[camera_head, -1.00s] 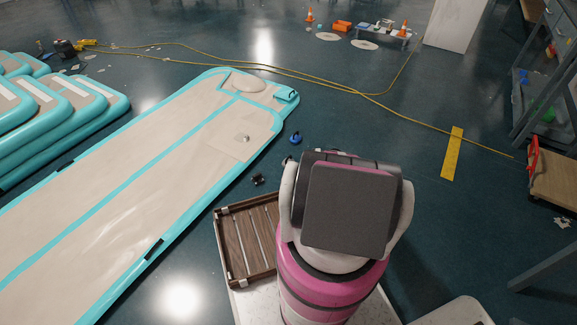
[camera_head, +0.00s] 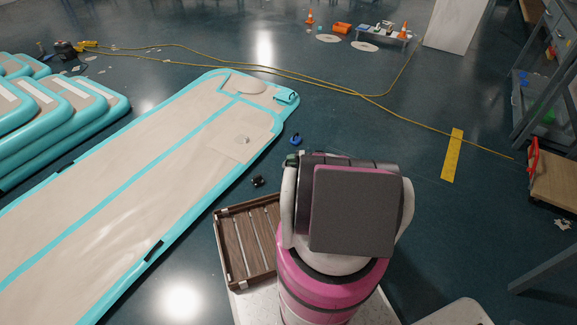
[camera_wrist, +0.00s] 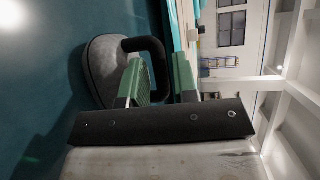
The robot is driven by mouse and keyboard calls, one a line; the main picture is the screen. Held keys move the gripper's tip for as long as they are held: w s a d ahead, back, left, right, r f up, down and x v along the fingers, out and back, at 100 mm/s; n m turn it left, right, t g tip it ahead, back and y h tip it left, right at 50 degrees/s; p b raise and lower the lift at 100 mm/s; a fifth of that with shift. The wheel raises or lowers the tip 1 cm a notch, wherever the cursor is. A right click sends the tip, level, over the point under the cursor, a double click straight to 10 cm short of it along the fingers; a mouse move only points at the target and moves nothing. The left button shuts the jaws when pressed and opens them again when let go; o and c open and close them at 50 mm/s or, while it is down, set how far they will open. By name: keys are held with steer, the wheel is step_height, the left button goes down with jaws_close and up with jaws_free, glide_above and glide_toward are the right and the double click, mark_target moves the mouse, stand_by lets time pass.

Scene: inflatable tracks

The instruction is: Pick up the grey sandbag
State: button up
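The grey sandbag (camera_wrist: 102,70) shows at the left of the wrist view, a rounded dark grey body with a black loop handle (camera_wrist: 157,62). My gripper (camera_wrist: 158,78) has two green fingers standing apart. The handle's bar shows in the gap between them, with space on the right finger's side. The bag body lies beyond the left finger, which covers part of its edge. I cannot tell whether a finger touches the handle. In the head view I cannot make out the sandbag; my arm blocks part of the floor ahead.
A long beige and teal inflatable track (camera_head: 130,190) lies at the left, with stacked ones (camera_head: 60,115) beyond. A wooden slatted tray (camera_head: 247,240) is beside my arm. A small blue item (camera_head: 296,139) and a black one (camera_head: 257,181) lie near the track. A yellow hose (camera_head: 330,86) crosses the floor.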

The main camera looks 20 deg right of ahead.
jaws_close()
steer(key=shift+r, duration=0.1)
